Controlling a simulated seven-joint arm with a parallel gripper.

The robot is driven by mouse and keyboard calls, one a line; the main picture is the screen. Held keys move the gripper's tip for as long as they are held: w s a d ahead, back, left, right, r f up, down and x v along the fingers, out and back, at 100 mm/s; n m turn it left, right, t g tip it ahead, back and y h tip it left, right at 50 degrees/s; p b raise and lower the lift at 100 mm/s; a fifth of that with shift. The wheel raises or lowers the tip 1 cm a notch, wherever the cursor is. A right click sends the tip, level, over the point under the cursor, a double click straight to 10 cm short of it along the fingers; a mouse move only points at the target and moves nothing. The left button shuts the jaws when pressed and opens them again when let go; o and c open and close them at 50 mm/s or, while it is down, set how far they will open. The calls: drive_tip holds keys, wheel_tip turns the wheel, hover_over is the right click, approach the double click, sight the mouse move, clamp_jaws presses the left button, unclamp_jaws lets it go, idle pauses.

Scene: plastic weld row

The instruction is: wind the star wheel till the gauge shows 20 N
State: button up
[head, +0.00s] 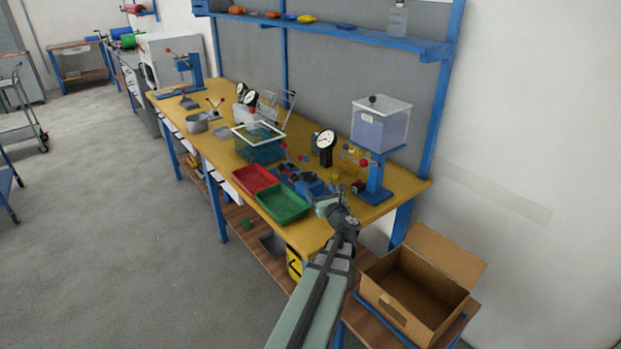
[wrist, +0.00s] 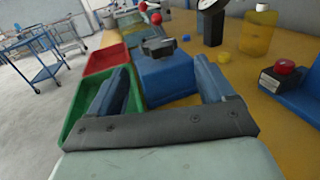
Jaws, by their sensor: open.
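The star wheel (wrist: 156,18), with red ball ends on its spokes, shows at the top of the wrist view. In the head view its red balls (head: 304,159) show behind a blue fixture (head: 300,182). A round white-faced gauge (head: 325,140) on a black stand is just right of it. The gauge also shows, cut off, at the top of the wrist view (wrist: 212,5); its reading is too small to tell. My gripper (wrist: 161,68) is open and empty, its fingers either side of the blue block (wrist: 168,78) in view, apart from the wheel.
Red (head: 255,179) and green (head: 283,204) trays lie left of the fixture. A blue stand with a clear box (head: 381,123) is on the right. A yellow bottle (wrist: 257,32) and a red-button box (wrist: 284,76) are nearby. An open cardboard box (head: 395,311) stands beside the bench.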

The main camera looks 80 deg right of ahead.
sight(311, 180)
drive_tip(key=x, duration=0.9)
drive_tip(key=shift+w+d, duration=0.1)
drive_tip(key=shift+d, duration=0.15)
drive_tip(key=shift+c, duration=0.5)
drive_tip(key=c, duration=1)
drive_tip(key=shift+o, duration=0.2)
drive_tip(key=shift+r, duration=0.1)
drive_tip(key=shift+w+a+g, duration=0.1)
drive_tip(key=shift+g, duration=0.2)
drive_tip(key=shift+m+g+h, duration=0.4)
drive_tip(key=shift+m, duration=0.1)
drive_tip(key=shift+r+m+g+h, duration=0.1)
drive_tip(key=shift+m+g+h, duration=0.4)
drive_tip(key=shift+m+g, duration=0.6)
drive_tip(key=shift+g, duration=0.5)
